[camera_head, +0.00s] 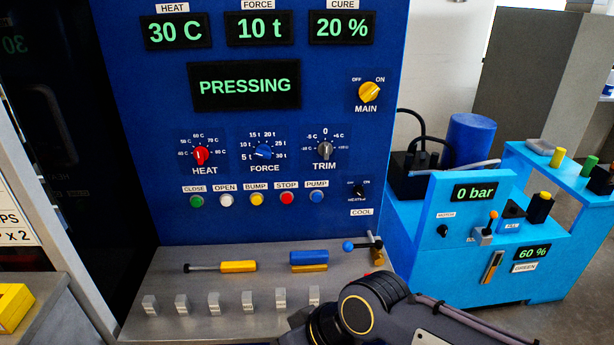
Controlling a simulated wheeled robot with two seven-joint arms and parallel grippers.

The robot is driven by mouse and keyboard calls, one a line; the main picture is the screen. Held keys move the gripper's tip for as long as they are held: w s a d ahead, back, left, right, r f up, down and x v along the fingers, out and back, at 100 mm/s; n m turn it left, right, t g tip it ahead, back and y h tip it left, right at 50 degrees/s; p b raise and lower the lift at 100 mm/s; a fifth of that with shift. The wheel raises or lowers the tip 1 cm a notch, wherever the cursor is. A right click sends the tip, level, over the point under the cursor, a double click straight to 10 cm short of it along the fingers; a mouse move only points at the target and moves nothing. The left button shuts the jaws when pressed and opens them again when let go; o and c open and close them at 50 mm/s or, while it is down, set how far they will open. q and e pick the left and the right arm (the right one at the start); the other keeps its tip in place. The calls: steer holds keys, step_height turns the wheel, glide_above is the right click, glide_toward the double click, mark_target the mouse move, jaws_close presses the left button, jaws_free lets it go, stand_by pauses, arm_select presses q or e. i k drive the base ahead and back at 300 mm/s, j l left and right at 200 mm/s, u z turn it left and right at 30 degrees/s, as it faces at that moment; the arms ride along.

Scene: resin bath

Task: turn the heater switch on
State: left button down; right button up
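The heater switch (358,191) is a small black rotary knob at the lower right of the blue panel, with OFF and ON marks above it. The pointer on it is too small for me to read its setting. A label reading COOL (362,212) sits just below it. My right arm comes in at the bottom right, below the panel and apart from the switch. Its gripper is not visible. My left gripper is out of view.
The yellow MAIN knob (369,91) points toward ON. The PUMP button (317,196) is close left of the switch. A blue-knobbed lever (349,246) stands below it, above the grey ledge (200,325). A light-blue pump unit (465,255) is at right.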

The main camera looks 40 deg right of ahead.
mark_target(358, 191)
steer(key=z, duration=1.25)
